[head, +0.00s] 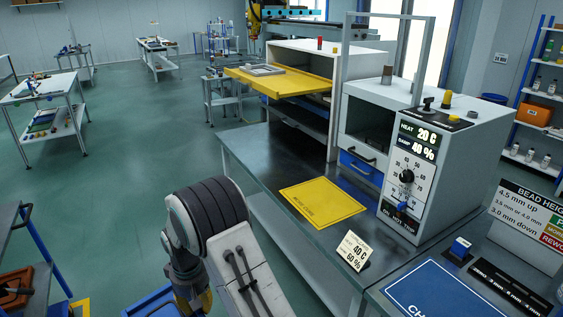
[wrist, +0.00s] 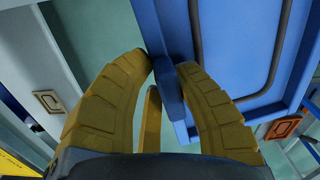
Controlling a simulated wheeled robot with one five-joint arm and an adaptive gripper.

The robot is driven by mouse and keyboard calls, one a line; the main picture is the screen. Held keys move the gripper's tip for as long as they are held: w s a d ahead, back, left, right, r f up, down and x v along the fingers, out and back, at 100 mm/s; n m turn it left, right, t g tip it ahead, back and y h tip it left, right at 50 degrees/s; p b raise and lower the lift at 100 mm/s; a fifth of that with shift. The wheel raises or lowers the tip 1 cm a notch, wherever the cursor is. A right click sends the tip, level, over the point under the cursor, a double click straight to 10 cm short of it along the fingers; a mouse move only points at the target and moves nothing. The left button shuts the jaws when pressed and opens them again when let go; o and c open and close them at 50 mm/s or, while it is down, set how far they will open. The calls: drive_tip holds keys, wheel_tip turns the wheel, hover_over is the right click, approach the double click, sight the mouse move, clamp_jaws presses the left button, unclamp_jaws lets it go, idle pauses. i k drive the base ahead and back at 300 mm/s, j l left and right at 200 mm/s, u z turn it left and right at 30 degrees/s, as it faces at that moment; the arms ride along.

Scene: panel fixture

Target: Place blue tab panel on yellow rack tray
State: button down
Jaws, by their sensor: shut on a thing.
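The blue tab panel (wrist: 240,35) fills the upper right of the wrist view, with a dark seal line near its edge. The yellow rack tray (head: 312,84) sticks out of the white rack, far from my gripper. A grey panel (head: 262,70) lies on it.
A dark bench (head: 268,160) carries the rack, a yellow mat (head: 320,203), a small sign (head: 353,252) and a heater box (head: 440,160) with a blue drawer (head: 358,165). A blue mat (head: 440,290) lies at the front right. Open floor (head: 130,150) lies left of the bench.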

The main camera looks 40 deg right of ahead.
sight(290, 82)
drive_tip(key=i+j+z, duration=0.1)
drive_tip(key=i+z, duration=0.2)
drive_tip(key=i, duration=0.35)
drive_tip(key=i+j+z, duration=0.3)
drive_tip(key=i, duration=0.35)
drive_tip(key=i+j+z, duration=0.3)
drive_tip(key=i, duration=0.3)
drive_tip(key=i+j+z, duration=0.35)
drive_tip(key=i+j, duration=0.2)
